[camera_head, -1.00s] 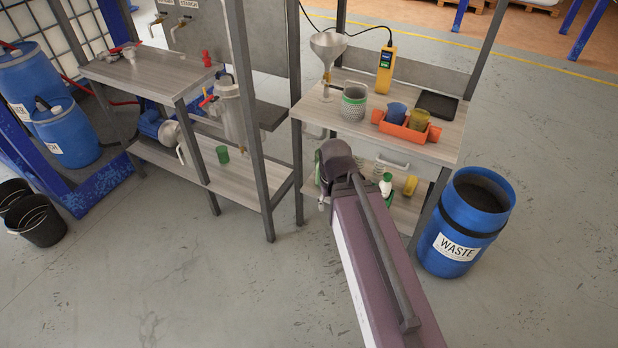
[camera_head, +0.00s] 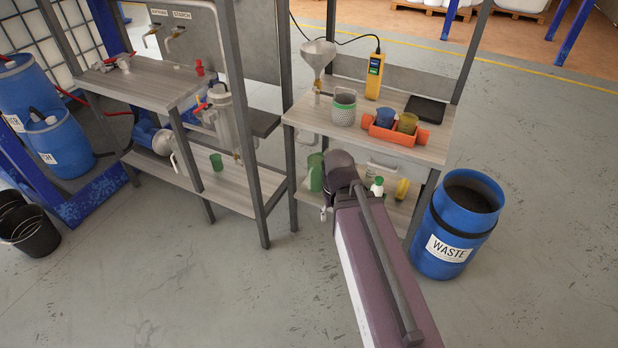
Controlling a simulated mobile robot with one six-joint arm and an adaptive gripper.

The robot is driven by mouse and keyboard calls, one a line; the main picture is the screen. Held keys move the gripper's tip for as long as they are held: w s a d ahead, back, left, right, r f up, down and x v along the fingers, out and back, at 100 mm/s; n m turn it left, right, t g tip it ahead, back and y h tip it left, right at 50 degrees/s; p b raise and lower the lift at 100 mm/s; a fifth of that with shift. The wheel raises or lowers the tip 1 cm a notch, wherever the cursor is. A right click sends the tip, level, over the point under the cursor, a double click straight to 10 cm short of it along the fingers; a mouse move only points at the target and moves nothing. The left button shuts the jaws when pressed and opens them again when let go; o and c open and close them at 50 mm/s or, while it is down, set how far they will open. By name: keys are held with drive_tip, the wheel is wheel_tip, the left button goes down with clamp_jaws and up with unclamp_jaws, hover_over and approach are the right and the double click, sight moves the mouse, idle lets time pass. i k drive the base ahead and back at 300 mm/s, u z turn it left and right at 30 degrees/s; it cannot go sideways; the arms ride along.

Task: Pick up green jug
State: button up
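A green jug-like vessel (camera_head: 315,172) stands on the lower shelf of the right-hand bench, at its left end. The dark end of my arm covers its right side, so any handle there is hidden. My arm reaches in from the bottom right toward the right-hand bench. A small metal part (camera_head: 323,213) shows beneath its end, just below the green vessel. My gripper's fingers are not clear, and I cannot tell whether anything touches the vessel.
The right-hand bench top (camera_head: 300,112) holds a funnel (camera_head: 318,56), a mesh cup (camera_head: 344,107), a yellow meter (camera_head: 375,74) and an orange holder (camera_head: 396,134). A white bottle with a green cap (camera_head: 377,187) is right of my arm's end. A blue waste drum (camera_head: 446,247) stands at right.

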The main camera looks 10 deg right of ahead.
sight(314, 160)
drive_tip(key=z, duration=0.1)
drive_tip(key=i, duration=0.95)
drive_tip(key=u, duration=0.15)
drive_tip(key=k, duration=0.95)
drive_tip(key=z, duration=0.15)
drive_tip(key=i, duration=0.55)
drive_tip(key=u, duration=0.05)
